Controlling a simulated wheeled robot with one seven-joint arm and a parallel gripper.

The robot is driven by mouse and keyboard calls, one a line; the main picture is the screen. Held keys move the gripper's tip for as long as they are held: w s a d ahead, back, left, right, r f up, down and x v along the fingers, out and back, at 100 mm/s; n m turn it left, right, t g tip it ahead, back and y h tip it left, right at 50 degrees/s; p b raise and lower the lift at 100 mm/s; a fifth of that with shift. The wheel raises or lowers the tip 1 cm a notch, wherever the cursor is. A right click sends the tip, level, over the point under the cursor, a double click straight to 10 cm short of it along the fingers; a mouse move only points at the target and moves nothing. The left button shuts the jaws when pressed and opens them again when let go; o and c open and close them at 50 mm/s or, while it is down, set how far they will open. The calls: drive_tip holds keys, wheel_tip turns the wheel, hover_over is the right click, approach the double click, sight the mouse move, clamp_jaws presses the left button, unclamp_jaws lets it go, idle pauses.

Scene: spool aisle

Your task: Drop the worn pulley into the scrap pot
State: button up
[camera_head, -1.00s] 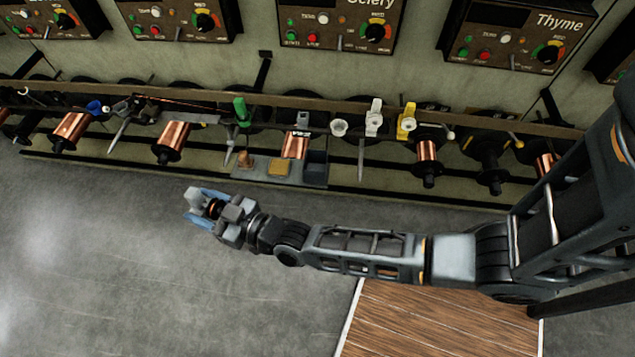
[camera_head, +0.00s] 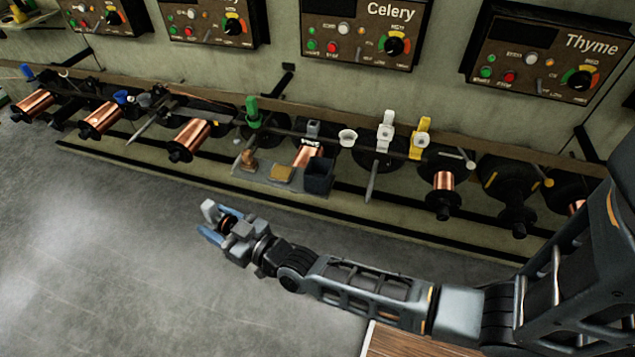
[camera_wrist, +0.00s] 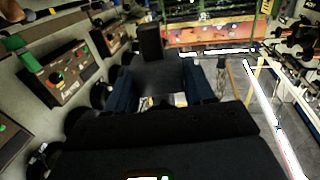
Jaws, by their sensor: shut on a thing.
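My gripper (camera_head: 219,222) is at the end of my outstretched arm, over the open floor in front of the bench. Its blue-grey fingers are shut on a small dark round thing with an orange-brown tint (camera_head: 229,223), which looks like the worn pulley. Fingers and arm partly hide it. In the wrist view my gripper (camera_wrist: 162,85) shows two dark blue fingers, and what lies between them is too dark to make out. A dark square open pot (camera_head: 320,174), likely the scrap pot, stands at the right end of a grey tray, right of and beyond my gripper. They are well apart.
The grey tray (camera_head: 262,184) also bears a yellow block (camera_head: 281,174) and a brown peg (camera_head: 248,160). Control boxes hang above. The floor in front is clear.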

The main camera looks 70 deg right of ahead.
drive_tip(key=s+d+r+m+g+h+b, duration=0.1)
drive_tip(key=s+d+m+h+b, duration=0.2)
drive_tip(key=d, duration=0.7)
drive_tip(key=s+d+r+m+g+h+b, duration=0.1)
drive_tip(key=s+d+r+g+h+b, duration=0.3)
drive_tip(key=d, duration=0.7)
drive_tip(key=s+d+f+m+t+h+b, duration=0.1)
drive_tip(key=s+d+m+h, duration=0.1)
drive_tip(key=s+d, duration=0.6)
wheel_tip(320, 180, down, 6)
drive_tip(key=w+d+b, duration=0.2)
drive_tip(key=b, duration=0.2)
drive_tip(key=shift+w+b, duration=0.3)
drive_tip(key=shift+b, duration=0.05)
drive_tip(key=o, duration=1.2)
drive_tip(key=shift+o, duration=0.2)
drive_tip(key=p+v, duration=0.1)
drive_tip(key=v, duration=0.7)
